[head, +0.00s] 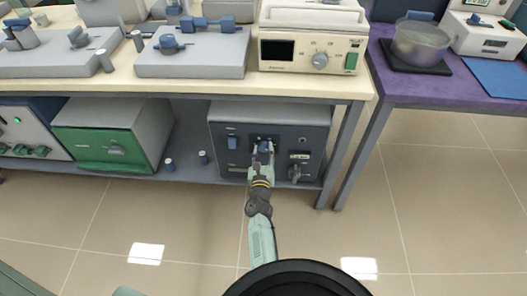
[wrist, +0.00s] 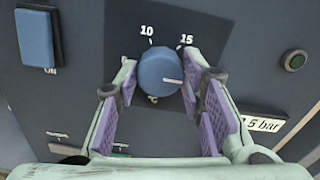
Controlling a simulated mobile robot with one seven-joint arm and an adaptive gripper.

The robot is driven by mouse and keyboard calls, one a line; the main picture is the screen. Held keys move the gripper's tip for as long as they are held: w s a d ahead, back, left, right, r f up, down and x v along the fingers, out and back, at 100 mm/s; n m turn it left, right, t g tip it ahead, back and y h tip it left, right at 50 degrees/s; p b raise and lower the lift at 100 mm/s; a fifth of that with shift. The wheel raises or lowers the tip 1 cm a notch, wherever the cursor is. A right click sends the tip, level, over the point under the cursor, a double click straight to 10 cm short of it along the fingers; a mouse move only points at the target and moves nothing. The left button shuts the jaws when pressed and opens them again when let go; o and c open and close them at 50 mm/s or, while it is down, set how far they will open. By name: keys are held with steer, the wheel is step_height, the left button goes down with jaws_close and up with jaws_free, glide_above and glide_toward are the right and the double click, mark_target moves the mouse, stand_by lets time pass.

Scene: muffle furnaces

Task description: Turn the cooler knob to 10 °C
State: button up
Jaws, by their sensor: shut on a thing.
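The cooler (head: 222,160) is a dark grey unit on the lower shelf; its front panel (wrist: 255,60) fills the wrist view. Its round blue knob (wrist: 160,68) sits on a darker plate. The labels 10, above and slightly left of the knob, and 15, to its upper right, can be read; another mark below is partly hidden. A white line on the knob points right, slightly downward, not at the 10. My gripper (wrist: 160,76) is shut on the knob, one purple-padded finger on each side. In the head view my gripper (head: 263,150) covers most of the knob.
A green-fronted box (head: 95,150) stands left on the shelf. The bench top (head: 200,87) overhangs the cooler. The floor in front is clear.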

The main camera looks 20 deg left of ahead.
steer(key=c, duration=0.4)
steer(key=shift+o, duration=0.2)
steer(key=shift+n, duration=0.4)
steer(key=n, duration=0.5)
steer(key=n+p, duration=0.1)
steer(key=n, duration=0.4)
steer(key=shift+n, duration=0.4)
steer(key=n+p, duration=0.1)
steer(key=n, duration=0.5)
steer(key=shift+w+r+p, duration=0.1)
steer(key=shift+p, duration=0.25)
steer(key=n+p, duration=0.1)
steer(key=n, duration=0.5)
steer(key=shift+a, duration=0.1)
